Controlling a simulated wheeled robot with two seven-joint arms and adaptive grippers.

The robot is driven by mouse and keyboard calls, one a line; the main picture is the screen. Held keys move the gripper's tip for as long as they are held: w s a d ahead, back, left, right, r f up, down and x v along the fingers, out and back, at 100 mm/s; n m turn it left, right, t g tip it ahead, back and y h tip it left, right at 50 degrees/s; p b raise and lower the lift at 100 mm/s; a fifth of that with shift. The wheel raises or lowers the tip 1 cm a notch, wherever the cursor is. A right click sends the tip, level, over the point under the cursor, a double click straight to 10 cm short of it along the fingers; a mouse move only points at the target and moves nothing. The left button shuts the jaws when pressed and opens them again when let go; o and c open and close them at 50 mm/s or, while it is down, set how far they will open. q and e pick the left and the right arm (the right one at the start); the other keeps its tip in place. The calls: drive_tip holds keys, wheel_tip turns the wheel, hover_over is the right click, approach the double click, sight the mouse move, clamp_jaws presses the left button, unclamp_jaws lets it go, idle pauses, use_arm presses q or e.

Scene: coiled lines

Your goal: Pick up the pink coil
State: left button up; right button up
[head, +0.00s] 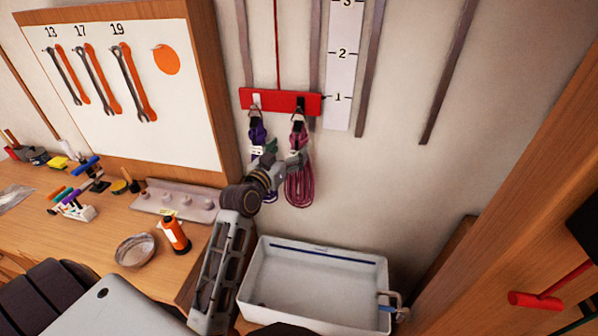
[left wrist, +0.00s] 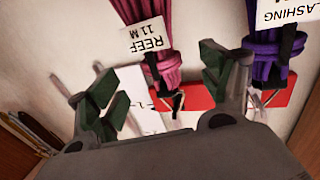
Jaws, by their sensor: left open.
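The pink coil (head: 300,185) hangs from a hook on the red rail (head: 281,102) on the wall. In the left wrist view the pink coil (left wrist: 183,35) shows upside down, with a white tag reading REEF 11 M. My left gripper (head: 284,156) is at the coil's upper part and hides some of it. In the left wrist view the left gripper (left wrist: 158,75) is open, one green-padded finger on either side of the coil; contact cannot be told. My right gripper is not in view.
A purple coil (head: 257,133), tagged LASHING, hangs close beside on the same rail, near one finger. A white tub (head: 315,250) stands below. The workbench (head: 120,220) at left holds tools, an orange bottle (head: 175,232) and a glass dish (head: 135,249).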

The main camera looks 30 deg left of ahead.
sight(295, 144)
use_arm(q)
drive_tip(key=shift+w, duration=0.95)
drive_tip(key=shift+w+p, duration=0.65)
drive_tip(key=shift+w, duration=1.95)
drive_tip(key=shift+c, duration=0.3)
clamp_jaws()
